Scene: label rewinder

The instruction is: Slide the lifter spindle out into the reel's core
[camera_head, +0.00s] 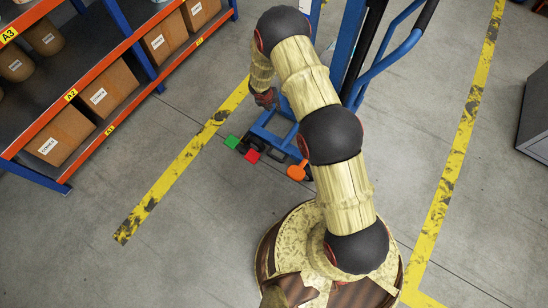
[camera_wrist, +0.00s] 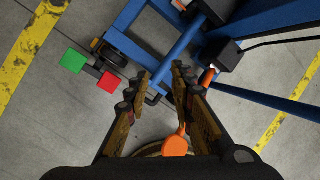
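The blue lifter (camera_head: 272,133) stands on the floor beyond my base, and its blue frame also shows in the wrist view (camera_wrist: 178,45). Its mast (camera_head: 352,40) rises past the top of the head view. Green (camera_head: 232,142) and red (camera_head: 252,155) pedals sit at its left, and an orange lever (camera_head: 298,171) at its front. My gripper (camera_head: 265,99) is above the lifter's left side. In the wrist view its fingers (camera_wrist: 161,80) are apart, with nothing seen between them. I cannot make out the spindle or a reel; my arm hides part of the lifter.
A shelf rack (camera_head: 130,38) with cardboard boxes (camera_head: 60,135) stands at the left. Yellow floor lines (camera_head: 180,163) run on both sides of the lifter. A grey cabinet (camera_head: 535,115) is at the right edge. The floor between rack and lifter is clear.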

